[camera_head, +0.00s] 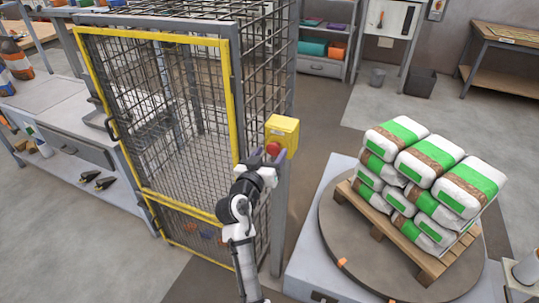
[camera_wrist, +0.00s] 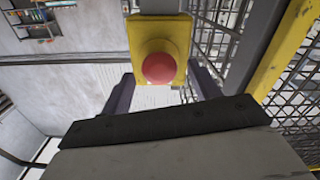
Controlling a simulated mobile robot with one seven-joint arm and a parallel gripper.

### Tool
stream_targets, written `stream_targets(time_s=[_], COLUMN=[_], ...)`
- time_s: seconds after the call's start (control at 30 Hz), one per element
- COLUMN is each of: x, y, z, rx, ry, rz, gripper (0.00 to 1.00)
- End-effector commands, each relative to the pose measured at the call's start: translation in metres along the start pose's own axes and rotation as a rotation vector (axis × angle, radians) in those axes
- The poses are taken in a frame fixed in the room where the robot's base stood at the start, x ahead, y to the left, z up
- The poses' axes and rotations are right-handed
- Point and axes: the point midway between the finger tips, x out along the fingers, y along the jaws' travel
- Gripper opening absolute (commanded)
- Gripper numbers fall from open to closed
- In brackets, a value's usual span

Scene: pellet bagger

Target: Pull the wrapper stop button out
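The wrapper stop button (camera_head: 273,148) is a red mushroom head on a yellow box (camera_head: 284,131) mounted on a grey post beside the cage. In the wrist view the red button (camera_wrist: 159,68) sits near the middle, in front of the yellow box (camera_wrist: 160,32). My gripper (camera_head: 266,156) is open at the button, with one finger (camera_wrist: 118,97) to its left and the other (camera_wrist: 205,83) to its right. A gap shows between the button and each finger in the wrist view. Whether the fingertips reach past the button's head is hard to tell.
A mesh cage with a yellow-framed door (camera_head: 232,120) stands left of the post. A round turntable (camera_head: 335,235) with a pallet (camera_head: 402,240) of green-and-white bags (camera_head: 440,175) stands to the right. A grey workbench (camera_head: 75,135) is at the left. Open floor (camera_head: 400,105) lies behind the turntable.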

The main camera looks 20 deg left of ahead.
Motion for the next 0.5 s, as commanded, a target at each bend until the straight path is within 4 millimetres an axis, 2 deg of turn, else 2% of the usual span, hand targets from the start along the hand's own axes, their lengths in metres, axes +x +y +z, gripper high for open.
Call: stream_targets(time_s=[0.27,0.37,0.5], x=[-0.004,-0.015,-0.044], y=[0.000,-0.001,-0.002], z=[0.001,0.002,0.003], rx=[0.000,0.001,0.000], ry=[0.002,0.002,0.003], rz=[0.000,-0.001,-0.003], gripper=[0.62,0.62,0.62])
